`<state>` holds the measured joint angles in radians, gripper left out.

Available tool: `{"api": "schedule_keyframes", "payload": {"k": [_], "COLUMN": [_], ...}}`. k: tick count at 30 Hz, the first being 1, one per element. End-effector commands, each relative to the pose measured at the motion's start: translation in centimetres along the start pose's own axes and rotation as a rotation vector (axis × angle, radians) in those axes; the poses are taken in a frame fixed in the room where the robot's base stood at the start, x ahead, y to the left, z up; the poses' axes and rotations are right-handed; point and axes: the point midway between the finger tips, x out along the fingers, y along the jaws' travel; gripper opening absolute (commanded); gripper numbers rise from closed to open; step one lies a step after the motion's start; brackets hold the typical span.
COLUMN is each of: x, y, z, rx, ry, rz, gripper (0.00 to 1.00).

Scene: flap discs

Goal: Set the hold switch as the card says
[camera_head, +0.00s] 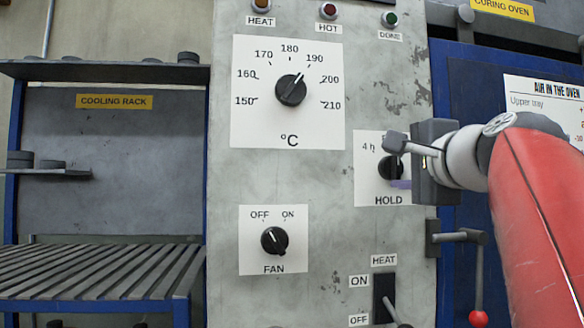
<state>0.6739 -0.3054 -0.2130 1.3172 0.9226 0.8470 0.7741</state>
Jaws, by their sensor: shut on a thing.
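The hold switch (389,170) is a black rotary knob on a white plate (370,190) marked HOLD. A "4 h" mark shows at the plate's upper left; the other marks are mostly hidden behind my gripper. My gripper (397,165) reaches in from the right, with one grey finger above the knob and a purplish finger below, shut on it. I cannot make out the knob's pointer.
The temperature knob (291,91) points near 190. The fan knob (274,241) points toward OFF. The heat lever (388,300) sits low, its handle angled down. A door latch with a red ball (478,317) is below my gripper. A cooling rack (100,270) stands left.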

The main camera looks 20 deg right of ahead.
Motion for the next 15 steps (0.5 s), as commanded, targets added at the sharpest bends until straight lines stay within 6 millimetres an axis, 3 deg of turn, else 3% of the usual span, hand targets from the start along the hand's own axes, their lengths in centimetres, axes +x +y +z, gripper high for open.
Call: {"api": "schedule_keyframes", "payload": {"k": [1,2,6,15], "x": [0.02,0.02,0.02,-0.17], "y": [0.08,0.08,0.06,0.02], "z": [-0.04,-0.04,-0.03,0.00], "rx": [0.000,0.000,0.000,-0.001], "ry": [0.000,0.000,0.000,0.000], "rz": [0.002,0.002,0.001,0.000], "gripper": [0.16,0.43,0.61,0.61]}}
